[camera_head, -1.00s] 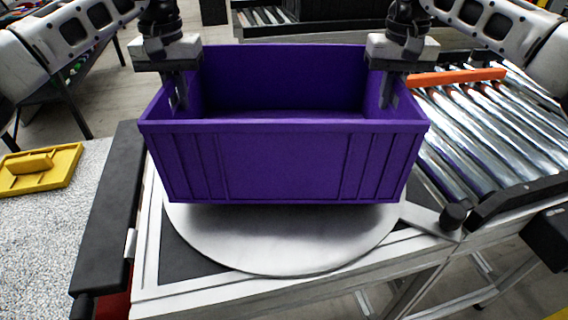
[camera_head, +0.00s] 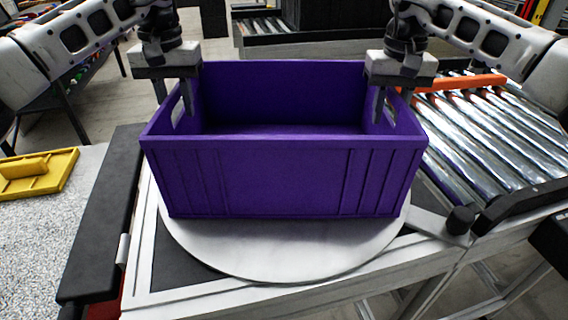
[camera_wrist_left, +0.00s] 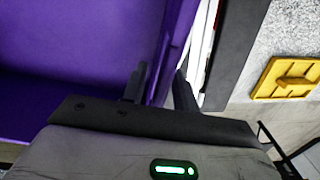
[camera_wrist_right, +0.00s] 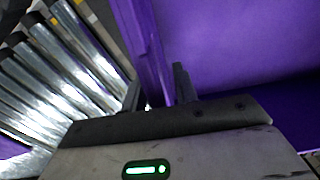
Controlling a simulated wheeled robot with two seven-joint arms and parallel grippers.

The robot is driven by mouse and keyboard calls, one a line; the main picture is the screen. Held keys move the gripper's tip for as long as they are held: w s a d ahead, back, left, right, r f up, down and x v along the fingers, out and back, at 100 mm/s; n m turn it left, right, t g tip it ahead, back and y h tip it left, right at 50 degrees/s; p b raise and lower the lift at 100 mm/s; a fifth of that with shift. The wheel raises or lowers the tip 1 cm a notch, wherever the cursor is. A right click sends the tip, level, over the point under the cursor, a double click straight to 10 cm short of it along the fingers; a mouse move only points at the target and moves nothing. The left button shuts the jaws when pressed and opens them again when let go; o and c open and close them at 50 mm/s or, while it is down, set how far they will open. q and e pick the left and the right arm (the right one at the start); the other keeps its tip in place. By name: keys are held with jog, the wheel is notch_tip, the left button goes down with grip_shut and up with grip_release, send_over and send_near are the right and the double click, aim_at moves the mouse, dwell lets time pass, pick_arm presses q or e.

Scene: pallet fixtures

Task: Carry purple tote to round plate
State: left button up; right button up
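The purple tote (camera_head: 285,178) stands upright on the round plate (camera_head: 285,262), and its base appears to rest on it. My left gripper (camera_head: 180,112) is at the tote's left end wall, fingers apart, one inside and one outside; the left wrist view shows this gap (camera_wrist_left: 160,95). My right gripper (camera_head: 384,112) is likewise open astride the right end wall, and the right wrist view shows its fingers apart (camera_wrist_right: 156,95). Both handle slots show below the fingers.
A roller conveyor (camera_head: 480,135) with an orange bar (camera_head: 455,83) lies to the right. A black padded edge (camera_head: 105,215) runs along the left. A yellow tray (camera_head: 38,172) lies on a speckled surface at far left. Another conveyor (camera_head: 275,22) stands behind.

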pick_arm(q)
notch_tip(320, 180, up, 10)
jog(key=shift+r, duration=0.3)
pick_arm(e)
jog(key=shift+r, duration=0.2)
notch_tip(320, 180, up, 12)
jog(key=shift+f, duration=0.15)
